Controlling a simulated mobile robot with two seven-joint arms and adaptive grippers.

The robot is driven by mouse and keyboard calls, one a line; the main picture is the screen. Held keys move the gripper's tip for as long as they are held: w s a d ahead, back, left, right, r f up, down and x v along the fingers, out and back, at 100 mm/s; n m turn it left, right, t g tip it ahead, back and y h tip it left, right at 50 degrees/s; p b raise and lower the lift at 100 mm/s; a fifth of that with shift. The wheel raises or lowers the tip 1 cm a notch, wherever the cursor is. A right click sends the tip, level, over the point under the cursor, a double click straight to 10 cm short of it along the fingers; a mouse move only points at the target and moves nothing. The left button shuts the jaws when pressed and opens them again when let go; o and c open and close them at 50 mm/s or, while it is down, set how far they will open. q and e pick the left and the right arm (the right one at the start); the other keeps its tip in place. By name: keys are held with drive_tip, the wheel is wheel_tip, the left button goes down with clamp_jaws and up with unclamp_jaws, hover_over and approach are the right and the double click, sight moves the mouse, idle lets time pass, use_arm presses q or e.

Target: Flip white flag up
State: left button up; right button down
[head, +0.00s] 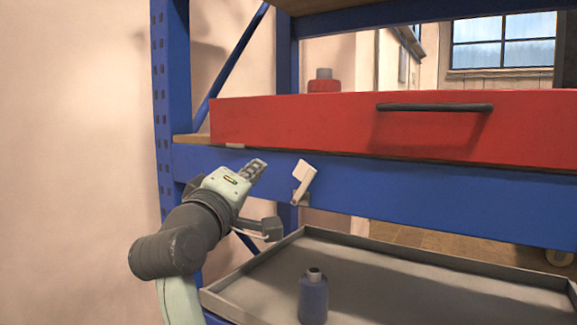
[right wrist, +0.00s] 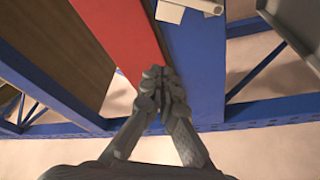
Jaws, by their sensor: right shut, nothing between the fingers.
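The white flag (head: 304,173) is a small pale plate on a short arm, mounted at the front of the blue shelf beam (head: 400,195). In the head view it stands tilted, its top leaning to the right. My right gripper (head: 260,167) is shut and empty, just left of the flag and apart from it. In the right wrist view the closed fingers (right wrist: 160,85) are in front of the blue beam, and part of the white flag (right wrist: 185,10) shows at the top edge. My left gripper is not in view.
A red drawer (head: 300,125) with a dark handle (head: 435,107) sits above the beam. A red bottle (head: 323,82) stands behind it. Below is a grey tray (head: 420,264) with a blue bottle (head: 313,298). A blue upright post (head: 172,80) stands at left.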

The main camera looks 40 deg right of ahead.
drive_tip(key=p+x, duration=0.2)
drive_tip(key=x, duration=0.8)
drive_tip(key=shift+w+d+r+p, duration=0.1)
drive_tip(key=shift+d+r+p, duration=0.1)
drive_tip(key=shift+p, duration=0.1)
drive_tip(key=shift+s+d+f, duration=0.15)
drive_tip(key=shift+s+f, duration=0.3)
drive_tip(key=shift+s, duration=0.1)
drive_tip(key=shift+s+d+f, duration=0.15)
drive_tip(key=shift+s+f, duration=0.3)
drive_tip(key=shift+s, duration=0.15)
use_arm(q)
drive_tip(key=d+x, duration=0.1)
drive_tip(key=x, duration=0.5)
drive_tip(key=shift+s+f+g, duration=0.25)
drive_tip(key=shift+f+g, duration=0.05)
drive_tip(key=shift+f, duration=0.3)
use_arm(e)
drive_tip(key=shift+s+d+f, duration=0.15)
drive_tip(key=shift+s+f, duration=0.25)
drive_tip(key=shift+s, duration=0.15)
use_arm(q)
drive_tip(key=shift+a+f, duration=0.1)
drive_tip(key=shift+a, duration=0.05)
